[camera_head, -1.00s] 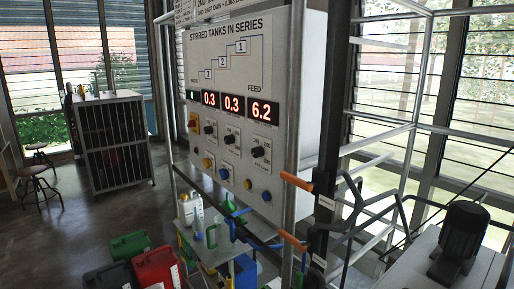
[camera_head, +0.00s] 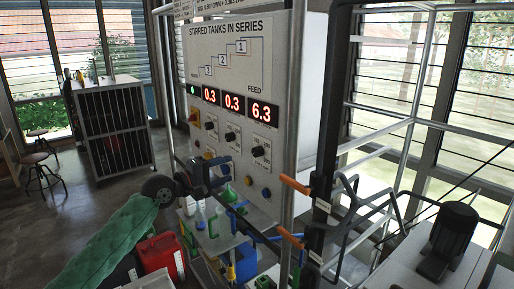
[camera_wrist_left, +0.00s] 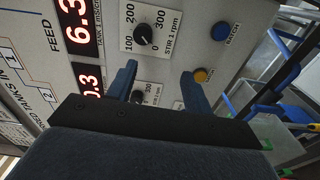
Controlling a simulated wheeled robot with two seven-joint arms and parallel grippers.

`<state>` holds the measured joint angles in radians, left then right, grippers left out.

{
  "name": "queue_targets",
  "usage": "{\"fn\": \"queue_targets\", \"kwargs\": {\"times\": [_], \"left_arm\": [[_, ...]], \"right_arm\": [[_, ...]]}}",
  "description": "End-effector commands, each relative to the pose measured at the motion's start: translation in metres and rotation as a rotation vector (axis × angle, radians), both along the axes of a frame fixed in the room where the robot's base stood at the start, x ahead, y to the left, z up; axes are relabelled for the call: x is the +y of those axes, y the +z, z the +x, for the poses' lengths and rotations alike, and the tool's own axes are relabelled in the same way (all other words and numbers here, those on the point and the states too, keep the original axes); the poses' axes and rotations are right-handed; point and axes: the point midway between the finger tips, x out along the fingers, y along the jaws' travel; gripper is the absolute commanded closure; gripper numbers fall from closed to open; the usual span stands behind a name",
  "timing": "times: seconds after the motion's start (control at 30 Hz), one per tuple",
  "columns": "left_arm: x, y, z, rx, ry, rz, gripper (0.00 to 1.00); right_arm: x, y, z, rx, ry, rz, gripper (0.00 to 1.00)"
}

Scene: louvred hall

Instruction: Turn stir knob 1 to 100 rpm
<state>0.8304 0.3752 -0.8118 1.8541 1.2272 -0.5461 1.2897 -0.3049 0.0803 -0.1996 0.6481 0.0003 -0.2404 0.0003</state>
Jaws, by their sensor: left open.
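The white panel (camera_head: 285,60) carries a row of dark knobs under red displays. Stir knob 1 (camera_head: 257,152) is the rightmost, under the 6.3 display. In the left wrist view, stir knob 1 (camera_wrist_left: 143,36) shows with its 100, 200 and 300 marks; I cannot tell its pointer's exact setting. My left gripper (camera_head: 220,170) is in front of the panel, lower left of that knob. It is open; in the wrist view its blue fingers (camera_wrist_left: 160,85) stand apart, with stir knob 1 beyond their tips. Another knob (camera_wrist_left: 137,97) shows between the fingers. My right gripper is not in view.
A blue button (camera_wrist_left: 221,31) and a yellow button (camera_wrist_left: 201,75) lie near the knobs. Metal rails with orange handles (camera_head: 295,186) stand right of the panel. Bottles crowd a shelf below it; a red can (camera_head: 162,255) stands on the floor.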

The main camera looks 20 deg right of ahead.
Motion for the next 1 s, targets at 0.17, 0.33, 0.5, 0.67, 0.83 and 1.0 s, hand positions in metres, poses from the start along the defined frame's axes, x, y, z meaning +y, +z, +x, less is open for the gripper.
{"fn": "queue_targets", "kwargs": {"times": [0.17, 0.33, 0.5, 0.67, 0.83, 1.0], "left_arm": [[-0.006, 0.029, -0.01, 0.025, -0.035, -0.023, 0.49], [-0.013, 0.033, -0.01, 0.029, -0.04, -0.028, 0.49], [-0.028, 0.033, -0.004, 0.028, -0.04, -0.028, 0.49], [-0.046, 0.033, 0.002, 0.029, -0.04, -0.029, 0.49], [-0.063, 0.032, 0.009, 0.027, -0.039, -0.027, 0.49], [-0.081, 0.033, 0.015, 0.026, -0.039, -0.027, 0.49]], "right_arm": [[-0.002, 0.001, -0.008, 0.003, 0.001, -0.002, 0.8], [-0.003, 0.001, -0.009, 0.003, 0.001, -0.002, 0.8], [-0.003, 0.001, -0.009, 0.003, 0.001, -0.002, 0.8], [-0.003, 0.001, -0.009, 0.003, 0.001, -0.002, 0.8], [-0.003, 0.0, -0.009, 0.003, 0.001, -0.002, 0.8], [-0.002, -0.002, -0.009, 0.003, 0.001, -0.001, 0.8]]}}
